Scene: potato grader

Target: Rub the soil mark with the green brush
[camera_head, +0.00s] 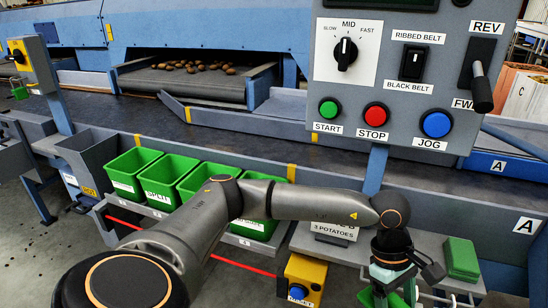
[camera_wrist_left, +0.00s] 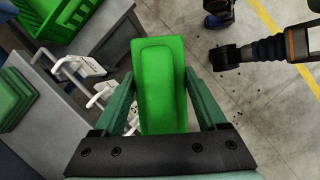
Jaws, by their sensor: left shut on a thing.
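My left gripper (camera_head: 388,296) hangs at the lower right of the head view, at the end of my bent arm. In the left wrist view its two green fingers (camera_wrist_left: 160,110) are closed on the sides of a long bright green block, which I take to be the green brush (camera_wrist_left: 160,75). Its bristles are not visible from here. The brush is held over the gap between the grey shelf and the floor. I cannot make out a soil mark in either view. My right gripper is not in view.
Green bins (camera_head: 133,172) stand in a row along the grader's front. A control panel (camera_head: 400,75) with knobs and buttons rises above the dark belt (camera_head: 250,135). A green stack (camera_head: 461,257) lies on the shelf at right. A yellow button box (camera_head: 305,272) is below.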

